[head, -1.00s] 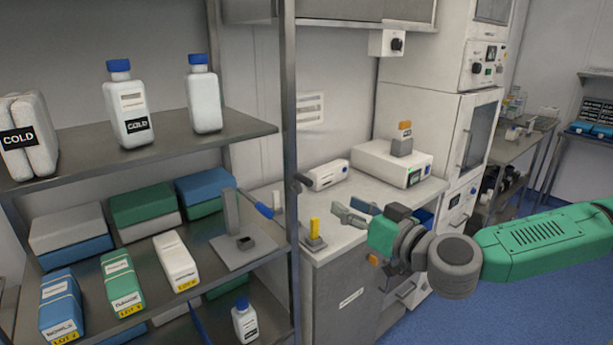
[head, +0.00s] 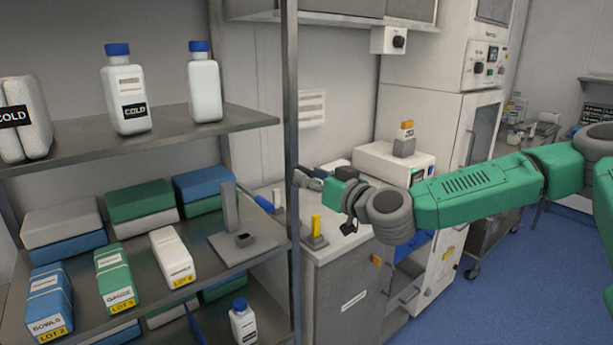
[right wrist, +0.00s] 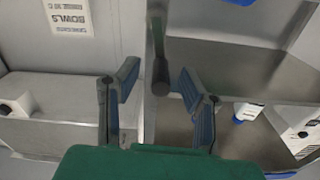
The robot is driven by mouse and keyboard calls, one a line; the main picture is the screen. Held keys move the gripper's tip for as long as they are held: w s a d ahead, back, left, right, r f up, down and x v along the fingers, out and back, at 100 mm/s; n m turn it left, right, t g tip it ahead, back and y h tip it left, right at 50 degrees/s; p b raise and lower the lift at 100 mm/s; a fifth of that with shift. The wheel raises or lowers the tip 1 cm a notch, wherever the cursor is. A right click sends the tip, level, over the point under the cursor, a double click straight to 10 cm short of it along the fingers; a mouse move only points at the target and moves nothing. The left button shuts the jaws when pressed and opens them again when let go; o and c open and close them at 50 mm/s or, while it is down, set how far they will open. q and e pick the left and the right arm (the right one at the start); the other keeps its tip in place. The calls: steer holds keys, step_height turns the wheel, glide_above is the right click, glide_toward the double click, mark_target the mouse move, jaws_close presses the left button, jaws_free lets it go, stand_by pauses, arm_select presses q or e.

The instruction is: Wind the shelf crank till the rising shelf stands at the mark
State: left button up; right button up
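The shelf crank's dark handle (right wrist: 161,76) hangs between the fingertips of my right gripper (right wrist: 159,72) in the right wrist view. The rack's upper shelf (head: 170,140) and middle shelf (head: 140,290) are level. I cannot tell which shelf rises, and no height mark can be made out. My left gripper is not in view.
White bottles (head: 126,95) and a cold pack stand on the upper shelf. Boxes (head: 115,280) and a grey stand (head: 243,246) sit on the middle one. A counter (head: 340,240) with a yellow-topped block (head: 315,226) and a white device (head: 375,165) lies beyond the post.

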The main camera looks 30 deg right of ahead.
steer(key=shift+w, duration=0.75)
jaws_close()
steer(key=m, duration=0.1)
steer(key=d+m+b, duration=0.1)
steer(key=m+b, duration=0.1)
steer(key=m, duration=0.1)
steer(key=shift+d, duration=0.25)
steer(key=shift+w+d+f+m+b, duration=0.1)
steer(key=shift+d+f+m+b, duration=0.4)
steer(key=shift+m+b, duration=1.1)
steer(key=shift+d+f+m+b, duration=0.45)
steer(key=shift+m+b, duration=0.6)
steer(key=shift+m, duration=1.15)
steer(key=shift+w+d+f+m+b, duration=0.1)
steer(key=shift+d+f+m+b, duration=0.4)
steer(key=shift+m+b, duration=1.1)
